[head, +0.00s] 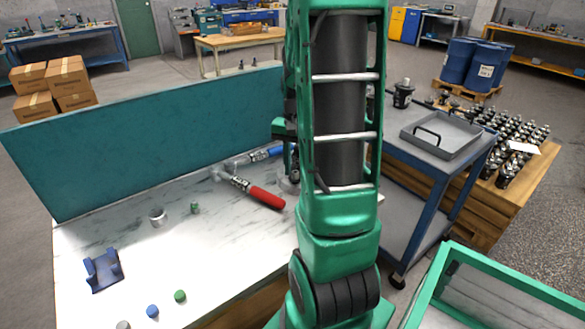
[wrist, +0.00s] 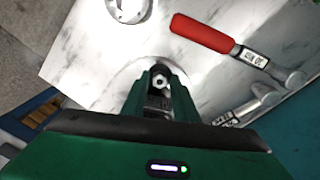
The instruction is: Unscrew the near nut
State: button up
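In the wrist view my gripper (wrist: 160,84) points down at a pale round base on the white tabletop. A small nut-like metal part (wrist: 159,79) with a bright face shows between the dark fingertips. Whether the fingers press on it or only stand around it cannot be told. A second round metal part (wrist: 128,8), with a raised middle, is cut off by the top edge of the wrist view.
A red-handled tool (head: 262,196) and a blue-handled tool (head: 262,154) lie on the white table (head: 225,240), close to the gripper. A teal panel (head: 150,135) backs the table. A blue bracket (head: 103,270) and small coloured pieces lie left. A cart with a grey tray (head: 440,150) stands right.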

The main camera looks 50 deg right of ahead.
jog(key=m, duration=0.6)
dwell(0.4)
grip_shut()
jog(key=n, duration=0.5)
jog(key=shift+r+n, duration=0.1)
jog(key=shift+n, duration=0.2)
jog(key=n, duration=0.4)
jog(key=shift+n, duration=0.3)
